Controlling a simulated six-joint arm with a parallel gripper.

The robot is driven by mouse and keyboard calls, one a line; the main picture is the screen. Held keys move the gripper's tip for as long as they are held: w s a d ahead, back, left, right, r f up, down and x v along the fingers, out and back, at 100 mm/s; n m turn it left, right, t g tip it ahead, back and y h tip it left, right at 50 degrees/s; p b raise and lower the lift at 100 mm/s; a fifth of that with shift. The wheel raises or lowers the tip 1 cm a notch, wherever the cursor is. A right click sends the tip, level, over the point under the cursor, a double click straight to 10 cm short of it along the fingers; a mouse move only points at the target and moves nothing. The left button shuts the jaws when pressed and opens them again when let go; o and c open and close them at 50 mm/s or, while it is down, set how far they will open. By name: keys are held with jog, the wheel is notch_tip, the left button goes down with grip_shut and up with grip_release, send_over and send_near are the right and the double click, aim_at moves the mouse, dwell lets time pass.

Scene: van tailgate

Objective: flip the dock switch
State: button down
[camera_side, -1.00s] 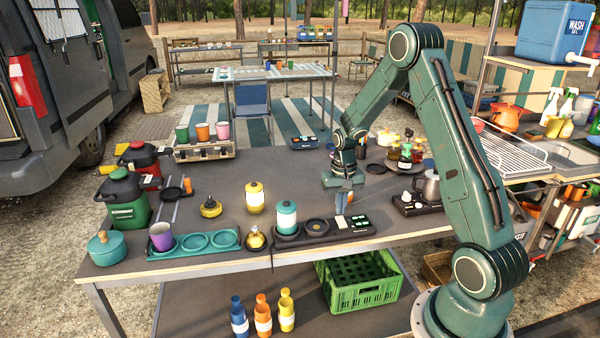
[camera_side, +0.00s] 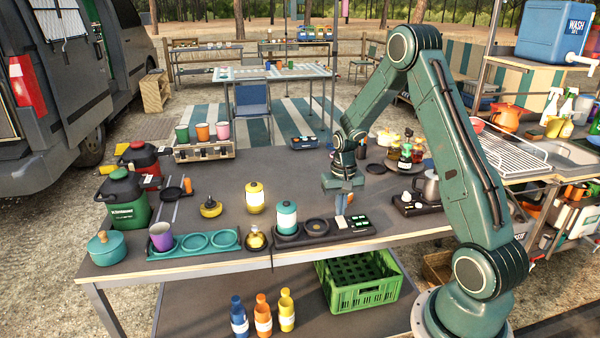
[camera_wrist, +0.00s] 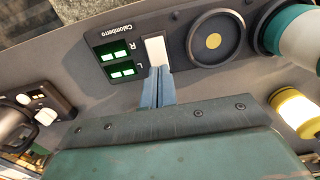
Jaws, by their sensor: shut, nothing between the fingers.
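The dock (camera_side: 300,239) is a dark bar near the table's front edge. Its white rocker switch (camera_wrist: 155,49) sits between a round empty seat (camera_wrist: 214,40) and two lit green displays (camera_wrist: 122,71) marked R and L. A teal-and-white lantern (camera_side: 286,217) stands on the dock's left seat. My gripper (camera_wrist: 157,70) is shut and empty, with its blue-grey fingertips at the near end of the switch. I cannot tell whether they touch it. In the side view my gripper (camera_side: 340,212) points down over the dock's right part.
A yellow lantern (camera_side: 255,197) stands behind the dock. A teal tray (camera_side: 196,243) with a purple cup (camera_side: 161,237) lies to the left. A kettle (camera_side: 428,187) and its dark base are to the right. Clear tabletop lies behind my gripper.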

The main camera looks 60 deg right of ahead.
jog(key=shift+f, duration=0.7)
dwell(0.6)
jog(key=shift+r, duration=3.55)
